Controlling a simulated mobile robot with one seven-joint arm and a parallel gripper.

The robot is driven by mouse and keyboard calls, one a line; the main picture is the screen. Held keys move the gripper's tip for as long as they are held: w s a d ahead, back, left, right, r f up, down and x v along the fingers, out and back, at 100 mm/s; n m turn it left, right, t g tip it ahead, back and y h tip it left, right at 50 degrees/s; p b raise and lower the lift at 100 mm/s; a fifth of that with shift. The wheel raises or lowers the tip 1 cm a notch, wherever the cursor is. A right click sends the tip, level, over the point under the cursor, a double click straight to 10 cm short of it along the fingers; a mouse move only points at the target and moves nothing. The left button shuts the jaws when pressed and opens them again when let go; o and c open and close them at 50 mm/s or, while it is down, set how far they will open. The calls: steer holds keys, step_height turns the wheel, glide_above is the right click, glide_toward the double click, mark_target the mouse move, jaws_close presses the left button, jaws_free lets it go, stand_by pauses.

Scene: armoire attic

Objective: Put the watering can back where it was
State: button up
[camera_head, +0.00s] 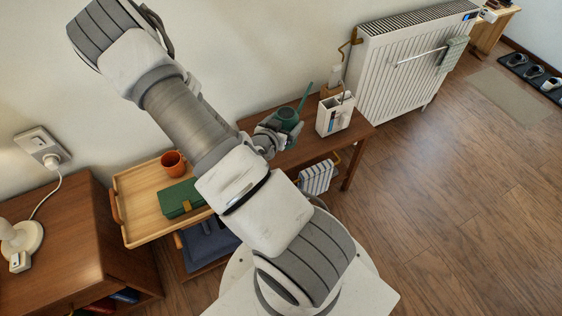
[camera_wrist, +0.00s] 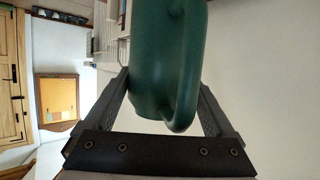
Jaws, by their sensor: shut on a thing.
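The green watering can (camera_head: 287,116) is at my gripper (camera_head: 280,138) in the head view, above the back part of the brown wooden table (camera_head: 312,148). Its spout points up and to the right. In the wrist view the green watering can (camera_wrist: 150,65) fills the middle, with its curved handle on the right. The fingers of my gripper (camera_wrist: 162,95) are on either side of it, shut on it. I cannot tell whether the can's base touches the table. My arm hides part of the table and the can's lower side.
A white holder (camera_head: 335,115) stands on the table just right of the can. A wooden tray (camera_head: 140,190) with an orange pot (camera_head: 173,163) and a green box (camera_head: 182,198) is at the left. A white radiator (camera_head: 405,70) stands behind at the right. Open floor lies at the right.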

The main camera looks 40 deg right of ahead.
steer(key=s+d+f+m+g+b, duration=0.2)
steer(key=s+d+f, duration=0.2)
steer(key=s+d, duration=0.15)
steer(key=shift+h, duration=0.4)
steer(key=shift+w+a+f+b, duration=0.45)
steer(key=shift+w+f+b, duration=0.3)
steer(key=shift+w+f, duration=1.05)
steer(key=shift+w+a+f+b, duration=0.4)
steer(key=shift+w+f+b, duration=0.35)
steer(key=shift+w+f, duration=1)
steer(key=shift+w+a+f+b, duration=0.45)
steer(key=shift+w+f+b, duration=0.3)
steer(key=shift+w+f, duration=1.05)
steer(key=shift+s+f, duration=0.25)
steer(key=shift+f, duration=0.05)
steer(key=shift+f, duration=0.15)
steer(key=o, duration=1.4)
